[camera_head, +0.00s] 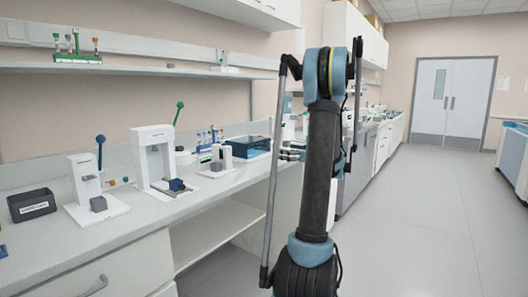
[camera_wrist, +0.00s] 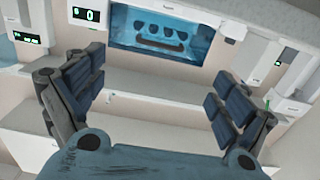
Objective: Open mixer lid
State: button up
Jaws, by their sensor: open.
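My gripper (camera_wrist: 154,82) is open and empty in the wrist view, its two dark padded fingers wide apart with bare white bench between them. In the head view my gripper (camera_head: 287,154) shows in part to the left of my arm, over the bench edge. I cannot tell for sure which device is the mixer. White devices stand at the upper right of the wrist view, one a boxy unit (camera_wrist: 272,46) with a small dark label, beyond the right finger. No lid can be made out clearly. My arm hides part of the bench in the head view.
A blue see-through box (camera_head: 250,147) stands on the bench and shows ahead of the fingers in the wrist view (camera_wrist: 165,42). A white device with a green display (camera_wrist: 90,15) is left of it. White presses (camera_head: 155,155) with levers stand further left. The floor at right is clear.

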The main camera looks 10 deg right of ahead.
aim_at(251, 147)
jog(key=x, duration=1.3)
jog(key=shift+f, duration=0.1)
jog(key=c, duration=1.6)
